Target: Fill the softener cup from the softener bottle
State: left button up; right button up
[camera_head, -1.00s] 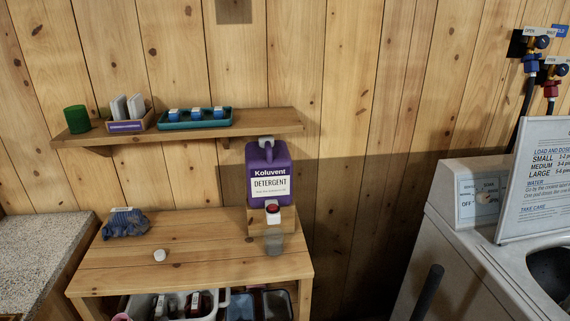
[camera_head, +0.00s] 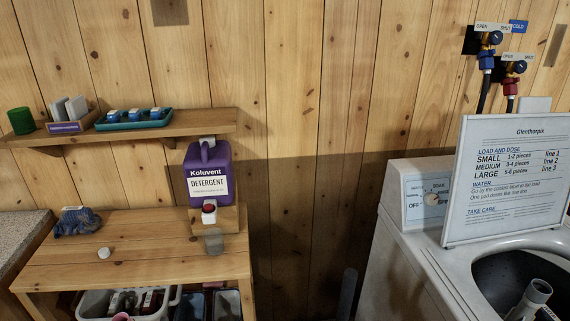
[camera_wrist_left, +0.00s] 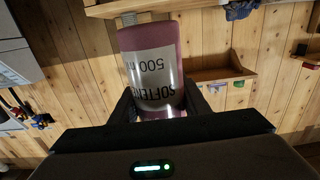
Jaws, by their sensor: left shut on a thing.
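In the left wrist view, my left gripper (camera_wrist_left: 158,108) is shut on the mauve softener bottle (camera_wrist_left: 148,37). Its white label reads SOFTENER and 500, upside down in that picture. Neither gripper shows in the head view. In the washer's open tub stands a grey post with a round pale top (camera_head: 537,291); I cannot tell if this is the softener cup. A small white round piece (camera_head: 104,253) lies on the wooden table.
A purple detergent jug (camera_head: 209,173) stands above a clear cup (camera_head: 213,243) at the table's (camera_head: 150,268) right. A shelf (camera_head: 205,128) holds a blue-green tray. The washer (camera_head: 405,265) stands right, with a sign board (camera_head: 510,180) upright on it beside the tub opening.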

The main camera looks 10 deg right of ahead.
aim_at(537, 293)
jog(key=k+l, duration=0.1)
jog(key=l, duration=1.8)
jog(key=k+l, duration=0.15)
jog(key=l, duration=1.7)
jog(key=k+l, duration=0.15)
jog(key=l, duration=0.8)
